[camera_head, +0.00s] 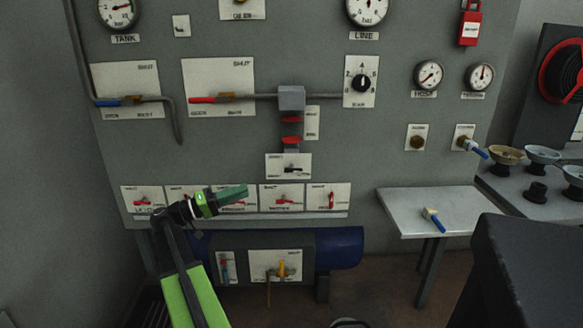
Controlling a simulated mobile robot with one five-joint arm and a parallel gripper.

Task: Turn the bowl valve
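I cannot read any label that names the bowl valve. Valves in view include a blue-handled valve (120,100) at left, a red-handled valve (221,98) beside it, and a blue-handled valve (471,147) at right, near the bowls. A yellow-handled valve (281,268) sits low, in front of the blue tank. My gripper (234,192) has green fingers pointing right. It appears in front of the lower row of switch plates and overlaps some of them. It is apart from the valves at upper left and right. Its finger gap is not clear, and no held object shows.
A grey side table (405,207) at right holds a small blue-handled piece (433,219). Several bowls, one tan (506,155), stand on a dark counter beyond it. A blue tank (345,249) sits below the panel. A dark block (535,265) fills the lower right.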

